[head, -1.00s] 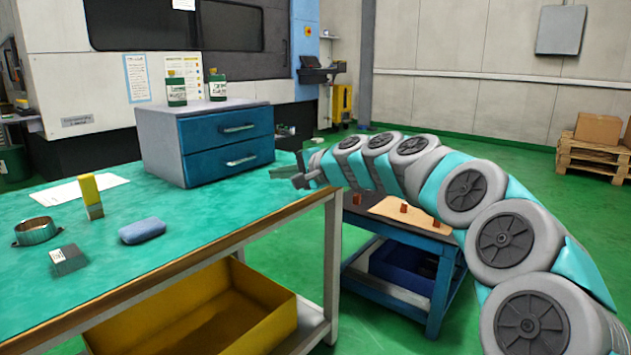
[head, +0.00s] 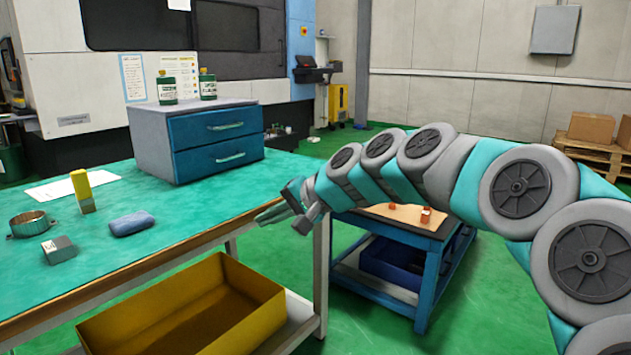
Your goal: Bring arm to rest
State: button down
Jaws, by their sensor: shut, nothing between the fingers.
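My gripper (head: 282,217) is at the right end of the green-topped bench (head: 200,215), just by its corner. It points left and looks shut and empty. My arm (head: 430,165) reaches in from the lower right, bent in an arch over the small blue table. Whether the fingers touch the bench edge I cannot tell.
On the bench are a blue drawer cabinet (head: 218,140), a blue sponge (head: 131,224), a yellow-topped block (head: 82,191), a metal ring (head: 28,224) and a grey block (head: 59,249). A yellow bin (head: 190,305) sits below. A blue table (head: 424,262) with copper-coloured pieces stands right.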

jog(key=s+d+f+n+g+h, duration=0.1)
jog(key=s+d+f+g+h, duration=0.1)
jog(key=s+d+f, duration=0.5)
jog(key=s+d+f+n+g+h, duration=0.1)
jog(key=s+d+f+g+h, duration=0.2)
jog(key=s, duration=1.6)
jog(key=s+d+f+n+g+h, duration=0.1)
jog(key=s+d+f+h, duration=0.4)
jog(key=s+d+f, duration=0.6)
jog(key=s+d+g, duration=0.1)
jog(key=s+d, duration=0.1)
jog(key=d, duration=0.1)
jog(key=shift+f, duration=0.35)
jog(key=shift+w+n, duration=0.1)
jog(key=shift+n, duration=0.2)
